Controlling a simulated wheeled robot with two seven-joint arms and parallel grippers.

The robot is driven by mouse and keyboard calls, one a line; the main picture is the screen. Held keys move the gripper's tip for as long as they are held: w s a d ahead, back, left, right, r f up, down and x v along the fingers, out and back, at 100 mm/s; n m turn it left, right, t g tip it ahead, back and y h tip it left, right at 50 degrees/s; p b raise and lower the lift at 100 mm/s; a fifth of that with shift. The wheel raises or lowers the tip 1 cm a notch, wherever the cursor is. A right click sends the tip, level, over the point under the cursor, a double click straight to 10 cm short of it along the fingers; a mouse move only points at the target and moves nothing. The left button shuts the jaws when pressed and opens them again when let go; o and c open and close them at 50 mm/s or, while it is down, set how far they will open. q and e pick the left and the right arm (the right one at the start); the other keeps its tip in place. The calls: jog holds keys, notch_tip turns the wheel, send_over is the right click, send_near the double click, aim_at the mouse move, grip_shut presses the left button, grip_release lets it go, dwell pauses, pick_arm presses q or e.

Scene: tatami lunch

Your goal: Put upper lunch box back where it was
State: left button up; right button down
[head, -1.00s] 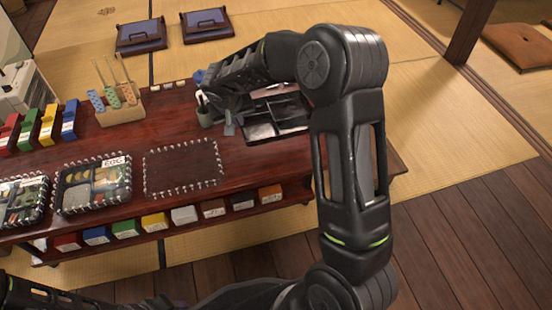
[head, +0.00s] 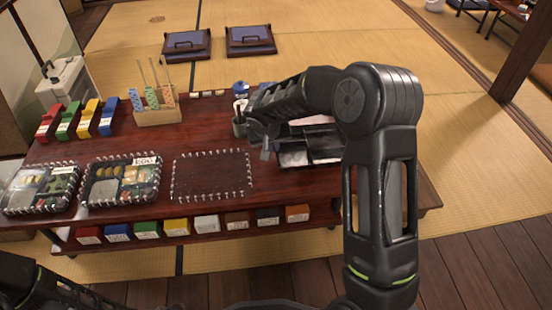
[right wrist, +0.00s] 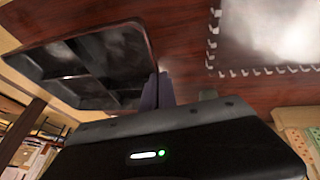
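The black lunch box tray with several compartments (head: 309,160), which I take as the upper lunch box, is at the table's right part, partly hidden by my right forearm. In the right wrist view it fills the upper left (right wrist: 82,62). My right gripper (head: 262,150) is at the tray's left edge. In the right wrist view its fingers (right wrist: 157,90) are close together, with the tray's side wall running down to their tips; they look shut on that wall. An empty beaded rectangle (head: 212,198) lies left of the tray. My left gripper is out of view.
Two filled, bead-edged boxes (head: 122,203) (head: 40,208) stand at the left. Coloured holders (head: 108,127), a wooden rack (head: 155,117) and a small cup (head: 239,127) stand behind. Coloured boxes (head: 206,223) line the front shelf.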

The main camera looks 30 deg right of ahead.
notch_tip(320, 180, down, 5)
jog(key=shift+b, duration=1.15)
jog(key=c, duration=2.1)
grip_release()
jog(key=shift+f, duration=0.15)
jog(key=shift+c, duration=0.2)
jog(key=o, duration=0.5)
jog(key=shift+c, duration=0.2)
jog(key=shift+r, duration=0.2)
